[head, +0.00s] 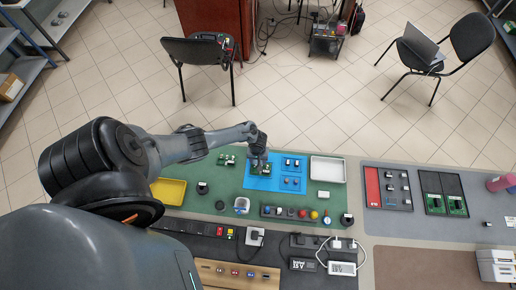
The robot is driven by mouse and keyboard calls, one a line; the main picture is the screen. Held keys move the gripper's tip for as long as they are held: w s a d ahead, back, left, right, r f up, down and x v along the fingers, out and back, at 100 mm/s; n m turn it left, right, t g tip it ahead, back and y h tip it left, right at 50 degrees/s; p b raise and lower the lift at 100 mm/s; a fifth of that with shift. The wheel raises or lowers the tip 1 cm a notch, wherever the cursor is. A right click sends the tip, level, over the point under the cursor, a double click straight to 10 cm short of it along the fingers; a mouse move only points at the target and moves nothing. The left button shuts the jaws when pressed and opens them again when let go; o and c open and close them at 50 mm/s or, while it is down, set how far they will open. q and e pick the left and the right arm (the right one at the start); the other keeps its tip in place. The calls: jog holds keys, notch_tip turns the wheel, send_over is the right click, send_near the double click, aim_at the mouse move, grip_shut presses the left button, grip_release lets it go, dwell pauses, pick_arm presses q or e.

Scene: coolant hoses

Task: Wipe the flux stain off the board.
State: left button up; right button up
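My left gripper (258,160) reaches over the left part of a blue mat (290,188). A small green board (262,170) lies on the mat directly under it and is partly hidden. Another green board (227,160) lies to the left, on the green work mat. I cannot make out a flux stain on either board. The gripper's fingertips are too small to tell whether they are open, shut or holding a wipe. My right gripper is not in view.
A yellow tray (169,191) stands left and a white tray (328,169) right of the blue mat. More trays with boards (444,193) lie right.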

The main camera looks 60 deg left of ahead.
pick_arm(q)
notch_tip(320, 180, up, 4)
jog(key=p, duration=0.4)
jog(key=shift+r, duration=0.7)
